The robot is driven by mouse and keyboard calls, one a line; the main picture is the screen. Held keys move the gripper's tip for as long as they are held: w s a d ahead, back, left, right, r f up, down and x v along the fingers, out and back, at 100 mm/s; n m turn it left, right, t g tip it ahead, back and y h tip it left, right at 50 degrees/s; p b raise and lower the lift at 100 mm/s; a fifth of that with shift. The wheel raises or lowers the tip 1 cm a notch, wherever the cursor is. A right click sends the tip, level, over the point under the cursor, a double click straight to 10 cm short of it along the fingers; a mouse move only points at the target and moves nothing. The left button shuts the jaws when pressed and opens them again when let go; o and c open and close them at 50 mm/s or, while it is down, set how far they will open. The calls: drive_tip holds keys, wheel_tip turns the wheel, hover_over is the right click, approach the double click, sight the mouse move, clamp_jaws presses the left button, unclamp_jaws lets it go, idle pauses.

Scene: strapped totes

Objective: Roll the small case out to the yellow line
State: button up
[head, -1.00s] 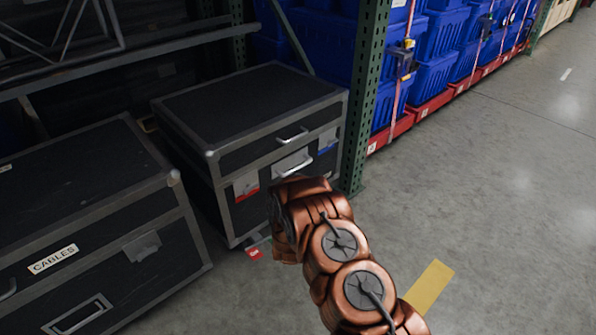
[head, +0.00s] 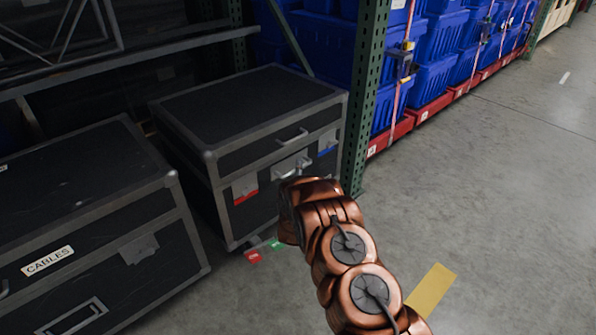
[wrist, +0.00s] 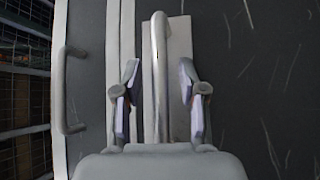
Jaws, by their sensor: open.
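The small black case (head: 255,105) with grey metal edges stands beside the rack post in the head view. A silver bar handle (head: 292,165) is on its front, partly behind my arm. In the wrist view the handle (wrist: 159,75) runs upright between the two fingers of my gripper (wrist: 158,108). The gripper is open, with a gap on both sides of the bar. The head view hides the gripper behind my copper arm. A red tab (head: 254,257) and a green tab (head: 275,244) show low at the case's front. The yellow line (head: 430,291) is on the floor at lower right.
A larger black case labelled CABLES (head: 80,205) stands close on the left. A green rack post (head: 366,90) rises just right of the small case. Blue totes (head: 432,80) stand on red bases behind it. The concrete floor (head: 500,190) to the right is clear.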

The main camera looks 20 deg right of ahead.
drive_tip(key=shift+c, duration=0.2)
clamp_jaws()
idle(0.4)
